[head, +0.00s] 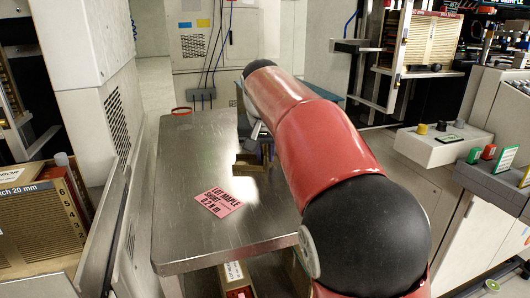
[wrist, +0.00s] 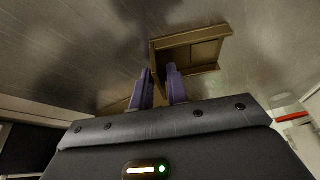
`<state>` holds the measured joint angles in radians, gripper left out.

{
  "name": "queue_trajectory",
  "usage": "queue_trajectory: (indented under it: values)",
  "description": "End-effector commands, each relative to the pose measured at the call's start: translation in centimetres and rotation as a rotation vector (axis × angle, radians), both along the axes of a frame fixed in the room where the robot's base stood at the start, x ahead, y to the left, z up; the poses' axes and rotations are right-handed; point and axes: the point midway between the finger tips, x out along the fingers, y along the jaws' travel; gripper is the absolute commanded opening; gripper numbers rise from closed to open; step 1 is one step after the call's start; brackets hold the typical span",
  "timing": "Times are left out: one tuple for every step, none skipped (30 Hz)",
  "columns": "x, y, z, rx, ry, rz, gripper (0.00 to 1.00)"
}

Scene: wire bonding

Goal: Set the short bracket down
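The short bracket (wrist: 190,52) is a brown, angular piece with a raised wall and a flat panel. In the wrist view it lies beyond and between the two purple fingers of my gripper (wrist: 160,70), with parts showing on both sides of them. The fingers stand close together and appear shut on its wall. In the head view the bracket (head: 248,165) is at the right part of the steel table (head: 190,240), partly hidden by my red arm. I cannot tell whether it touches the tabletop.
A pink label (head: 218,202) reading "LOT MAPLE SHORT" lies flat on the table, in front of the bracket. The left side of the tabletop is clear. A grey cabinet (head: 85,90) stands left of the table.

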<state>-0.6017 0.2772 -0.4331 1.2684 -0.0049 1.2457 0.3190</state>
Motion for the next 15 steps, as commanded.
queue_trajectory:
  values:
    - [0.0,0.0,0.0,0.000,0.000,0.000,0.23]
    - [0.0,0.0,0.0,0.000,0.000,0.000,0.26]
    - [0.0,0.0,0.0,0.000,0.000,0.000,0.26]
    - [0.0,0.0,0.0,0.000,0.000,0.000,0.26]
    - [0.0,0.0,0.0,0.000,0.000,0.000,0.26]
    - [0.0,0.0,0.0,0.000,0.000,0.000,0.26]
    - [0.0,0.0,0.0,0.000,0.000,0.000,0.26]
    - [0.0,0.0,0.0,0.000,0.000,0.000,0.26]
    - [0.0,0.0,0.0,0.000,0.000,0.000,0.26]
    - [0.0,0.0,0.1,0.000,0.000,0.000,0.26]
    - [0.0,0.0,0.2,0.000,-0.001,0.001,0.26]
    - [0.0,0.0,0.5,0.000,-0.001,0.001,0.26]
    - [-0.1,0.1,0.7,0.000,-0.002,0.001,0.26]
    - [-0.2,0.1,1.1,0.000,-0.002,0.001,0.26]
    - [-0.4,0.1,1.6,0.001,-0.002,0.002,0.26]
